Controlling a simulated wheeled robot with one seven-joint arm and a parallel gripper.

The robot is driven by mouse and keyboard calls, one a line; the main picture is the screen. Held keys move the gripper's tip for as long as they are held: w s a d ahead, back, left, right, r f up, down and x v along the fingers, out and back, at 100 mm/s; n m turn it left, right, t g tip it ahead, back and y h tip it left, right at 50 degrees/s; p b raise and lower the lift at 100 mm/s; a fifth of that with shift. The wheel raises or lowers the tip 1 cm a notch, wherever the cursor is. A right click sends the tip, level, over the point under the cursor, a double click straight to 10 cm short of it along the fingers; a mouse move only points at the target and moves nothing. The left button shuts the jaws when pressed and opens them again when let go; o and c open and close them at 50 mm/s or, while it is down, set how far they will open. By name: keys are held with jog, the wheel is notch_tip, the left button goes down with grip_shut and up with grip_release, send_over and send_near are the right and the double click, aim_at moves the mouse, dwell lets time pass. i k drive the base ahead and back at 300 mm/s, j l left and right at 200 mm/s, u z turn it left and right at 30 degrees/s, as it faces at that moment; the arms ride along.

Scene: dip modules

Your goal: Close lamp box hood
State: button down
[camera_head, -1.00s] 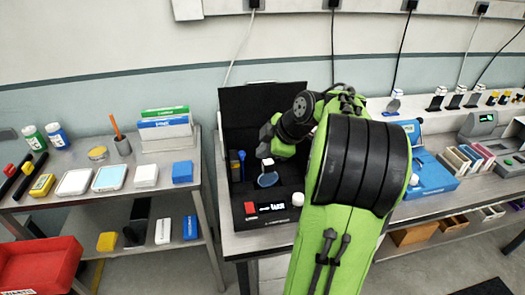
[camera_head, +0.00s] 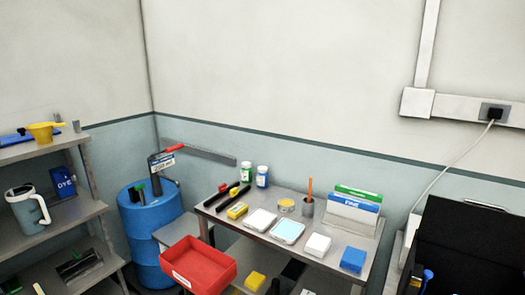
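The lamp box is at the lower right edge of the head view, cut off by the frame. Its black hood (camera_head: 465,240) stands raised against the wall side. A blue-handled tool (camera_head: 427,276) shows inside at the box's left. The box's front and most of its inside are out of frame. My gripper and arm are not in this view, so its state and place relative to the hood cannot be seen.
A metal cart (camera_head: 372,252) left of the box holds trays, bottles and small boxes. A red bin (camera_head: 199,266) stands in front of it. A blue drum (camera_head: 150,225) and a shelf (camera_head: 58,216) are further left. A power cord (camera_head: 455,160) hangs above the box.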

aim_at(497, 236)
jog(key=z, duration=1.3)
jog(key=k+j, duration=0.1)
jog(key=j, duration=0.25)
jog(key=k+j, duration=0.1)
jog(key=j, duration=0.3)
jog(key=i+j, duration=0.2)
jog(key=j, duration=0.15)
jog(key=i+j, duration=0.15)
jog(key=j, duration=0.25)
jog(key=i+j, duration=0.2)
jog(key=j, duration=0.15)
jog(key=i+j, duration=0.2)
jog(key=i, duration=0.35)
